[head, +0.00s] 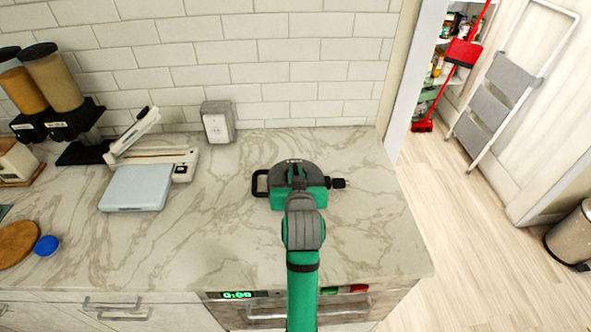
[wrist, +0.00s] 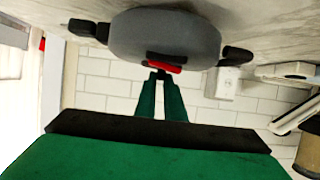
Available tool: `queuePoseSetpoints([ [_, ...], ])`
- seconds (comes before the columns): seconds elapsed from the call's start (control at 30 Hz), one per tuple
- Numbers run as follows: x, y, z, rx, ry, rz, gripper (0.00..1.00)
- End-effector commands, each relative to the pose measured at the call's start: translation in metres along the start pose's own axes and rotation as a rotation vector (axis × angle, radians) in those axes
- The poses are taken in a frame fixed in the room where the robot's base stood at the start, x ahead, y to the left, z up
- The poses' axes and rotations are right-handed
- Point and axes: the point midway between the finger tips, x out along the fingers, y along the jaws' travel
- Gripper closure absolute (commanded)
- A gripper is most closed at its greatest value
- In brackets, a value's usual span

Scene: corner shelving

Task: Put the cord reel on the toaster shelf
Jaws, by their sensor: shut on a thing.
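The cord reel (head: 283,170) is a dark grey round body with a black loop handle on its left and a black knob on its right. It is over the marble counter near the wall; whether it touches the counter I cannot tell. In the wrist view the reel (wrist: 165,35) is a grey disc with a red part near my fingertips. My gripper (head: 297,180) is shut on the reel, with its green hand hiding part of it; the fingers also show in the wrist view (wrist: 160,76). I cannot make out a toaster shelf for certain.
A grey outlet box (head: 217,122), a paper trimmer (head: 150,158), a pale scale-like slab (head: 136,188) and dispensers (head: 52,78) stand to the left. Right of the counter's edge, a doorway shows stocked shelves (head: 455,45), a red broom (head: 463,52) and a stepladder (head: 490,105). The counter around the reel is clear.

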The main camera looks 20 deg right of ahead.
Motion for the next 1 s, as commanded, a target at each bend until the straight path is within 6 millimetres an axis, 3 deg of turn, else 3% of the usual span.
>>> queuePoseSetpoints([
  [0.17, 0.005, 0.001, 0.013, 0.0, 0.006, 0.001, 1.0],
  [0.6, 0.006, 0.002, 0.015, 0.001, 0.008, 0.003, 1.0],
  [0.63, 0.007, 0.002, 0.018, 0.001, 0.001, 0.003, 0.86],
  [0.7, 0.007, 0.001, 0.018, 0.001, 0.001, 0.002, 0.72],
  [1.0, 0.007, 0.001, 0.017, 0.0, 0.001, 0.001, 0.72],
])
